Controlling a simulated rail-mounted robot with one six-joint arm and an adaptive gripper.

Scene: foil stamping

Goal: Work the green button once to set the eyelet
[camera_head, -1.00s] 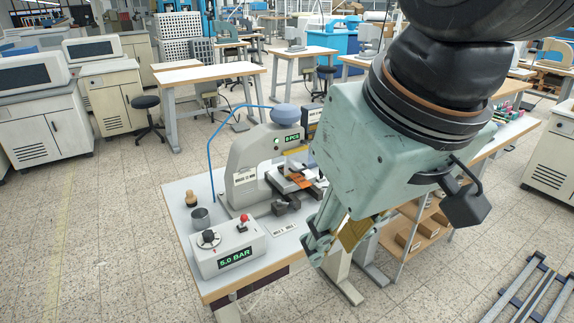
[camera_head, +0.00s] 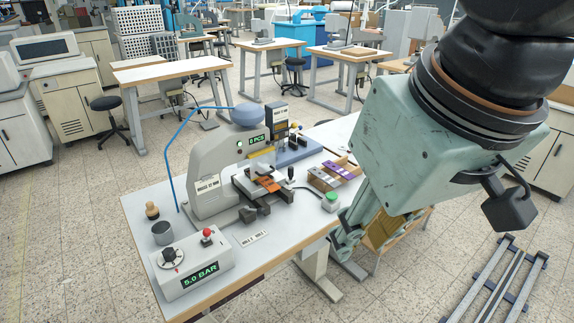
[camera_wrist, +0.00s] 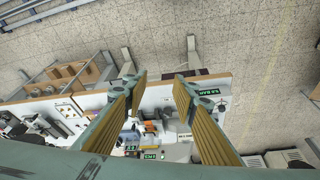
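The green button (camera_head: 330,198) is a round green cap on a white box at the table's right front edge. The press (camera_head: 212,165) stands behind it to the left, with an orange piece (camera_head: 268,184) in its jaws. A display on the press reads "0 PCS". My gripper (camera_head: 345,243) is just right of and below the button in the head view, pointing down, apart from it as far as I can see. In the wrist view my gripper (camera_wrist: 160,78) has its two ribbed fingers spread with nothing held between them. I cannot make out the button in that view.
A control box (camera_head: 192,268) with a black knob and "5.0 BAR" display stands at the table's front left. A tray of coloured strips (camera_head: 333,174) lies behind the button. A blue hose (camera_head: 176,160) arches over the press.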

